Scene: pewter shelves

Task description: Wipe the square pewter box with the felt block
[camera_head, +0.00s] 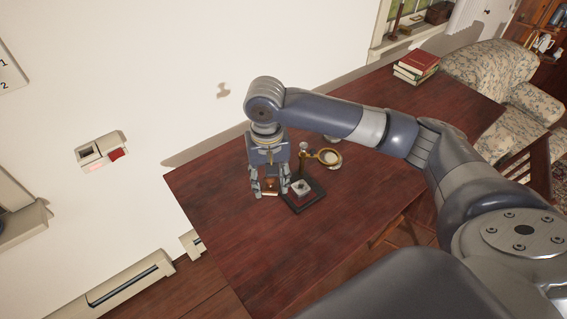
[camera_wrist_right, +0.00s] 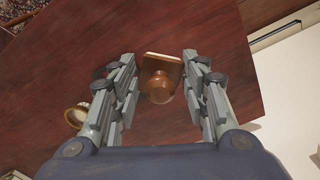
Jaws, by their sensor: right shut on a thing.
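My right gripper (camera_head: 270,191) is low over the dark red table, pointing down. It is shut on the felt block (camera_head: 270,183), seen as a brown wooden piece between the fingers. In the right wrist view the block (camera_wrist_right: 161,62) shows a round wooden knob and a flat base between the fingers of my gripper (camera_wrist_right: 160,86). Its underside is hidden. My left gripper is not in view.
A brass-rimmed magnifier (camera_head: 328,157) on a stand rises behind the box, close to my right gripper. Red and green books (camera_head: 416,66) lie at the table's far end. The wall runs along the table's back edge. The near tabletop (camera_head: 240,245) is clear.

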